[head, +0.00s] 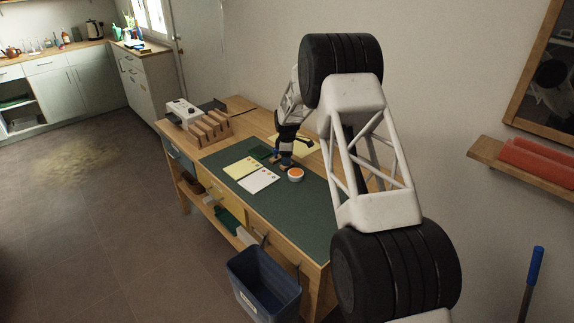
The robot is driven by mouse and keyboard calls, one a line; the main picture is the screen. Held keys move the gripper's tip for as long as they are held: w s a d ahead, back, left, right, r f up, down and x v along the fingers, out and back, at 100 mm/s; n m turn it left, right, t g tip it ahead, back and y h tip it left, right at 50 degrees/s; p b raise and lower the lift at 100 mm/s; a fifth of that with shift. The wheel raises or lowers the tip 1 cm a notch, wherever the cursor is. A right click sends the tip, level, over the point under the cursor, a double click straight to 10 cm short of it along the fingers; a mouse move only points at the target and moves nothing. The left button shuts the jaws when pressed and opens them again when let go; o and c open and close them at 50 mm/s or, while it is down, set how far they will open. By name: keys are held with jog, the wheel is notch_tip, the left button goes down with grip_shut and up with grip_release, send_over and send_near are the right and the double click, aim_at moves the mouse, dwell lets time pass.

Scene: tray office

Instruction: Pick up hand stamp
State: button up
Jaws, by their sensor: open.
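My gripper (282,162) is open, low over the green desk mat (311,206) near the back of the desk. Small brown and blue parts show at its tip, too small to separate clearly. I cannot tell for certain which of them belongs to a hand stamp, or whether the fingers are around or beside it. A round white dish with an orange top (295,174) stands on the mat just in front and to the right of my gripper. A dark green flat pad (260,153) lies to the left of my gripper.
A yellow sheet (241,168) and a white card with coloured dots (258,180) lie on the mat to the left. A wooden rack (211,130) and a white box (183,113) stand at the desk's left end. A blue bin (266,285) stands in front. The mat's right part looks clear.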

dwell(0.3)
jog(key=c, duration=1)
jog(key=shift+r, duration=0.15)
jog(key=shift+r, duration=1.35)
jog(key=shift+s+r, duration=0.2)
jog(key=shift+r, duration=0.1)
jog(key=s+d+r, duration=0.1)
jog(key=s+d, duration=0.2)
jog(key=s, duration=1.2)
jog(key=shift+s+d+r, duration=0.15)
jog(key=shift+d+r, duration=0.05)
